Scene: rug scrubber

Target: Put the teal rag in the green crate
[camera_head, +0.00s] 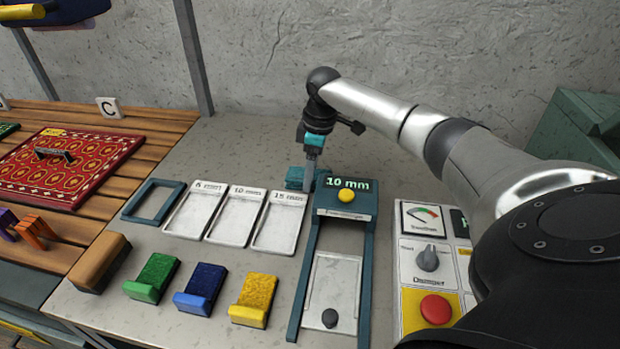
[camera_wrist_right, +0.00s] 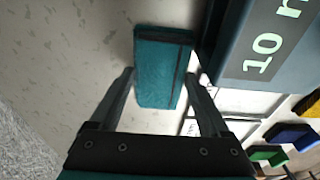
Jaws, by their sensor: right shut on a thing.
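The teal rag (camera_head: 294,178) is a small folded teal block on the grey bench, behind the white trays and beside the 10 mm gauge stand. In the right wrist view the rag (camera_wrist_right: 163,62) lies between the two fingers of my right gripper (camera_wrist_right: 160,80), with a dark line along one side. My right gripper (camera_head: 308,182) points down in the head view and is shut on the rag. A green crate (camera_head: 575,135) stands at the far right, partly hidden by my right arm. Its inside is mostly out of sight. My left gripper is not in view.
The 10 mm stand (camera_head: 345,203) rises close to the right of the gripper. White trays (camera_head: 235,216), a teal frame (camera_head: 153,201) and green, blue and yellow blocks (camera_head: 254,300) lie in front. A control panel (camera_head: 432,265) is at right. The bench behind is clear.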

